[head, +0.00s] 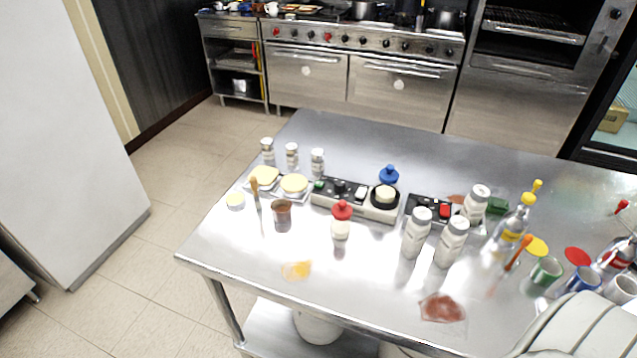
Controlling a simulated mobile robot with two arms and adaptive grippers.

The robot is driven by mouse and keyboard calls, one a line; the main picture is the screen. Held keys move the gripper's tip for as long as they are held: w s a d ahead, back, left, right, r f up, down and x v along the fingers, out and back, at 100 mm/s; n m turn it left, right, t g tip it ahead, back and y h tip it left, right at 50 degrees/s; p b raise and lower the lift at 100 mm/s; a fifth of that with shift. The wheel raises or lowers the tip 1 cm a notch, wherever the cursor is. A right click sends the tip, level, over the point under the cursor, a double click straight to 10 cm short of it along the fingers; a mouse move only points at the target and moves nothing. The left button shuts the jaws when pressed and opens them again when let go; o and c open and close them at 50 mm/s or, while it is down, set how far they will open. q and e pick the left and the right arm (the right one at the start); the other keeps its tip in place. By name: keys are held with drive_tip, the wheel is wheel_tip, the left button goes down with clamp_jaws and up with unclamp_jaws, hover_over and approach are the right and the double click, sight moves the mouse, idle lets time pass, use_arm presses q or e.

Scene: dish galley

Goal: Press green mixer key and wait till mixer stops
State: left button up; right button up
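A long, low device with a black panel (328,196) stands on the steel table, and I take it to be the mixer. A small green key (319,185) is at its left end, with a dark knob and a pale key further right. A round black part with a cream top (384,196) sits at its right end. I cannot tell from this one frame whether anything on it turns. A second black panel with a red key (444,210) lies to its right, partly hidden by white bottles. Neither gripper shows in the head view.
The steel table (240,252) has free room at its front left. A red-capped bottle (341,222) stands in front of the device, a blue-capped one (389,175) behind. White bottles (416,232), cups and sauce bottles crowd the right. Spills (442,308) lie in front.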

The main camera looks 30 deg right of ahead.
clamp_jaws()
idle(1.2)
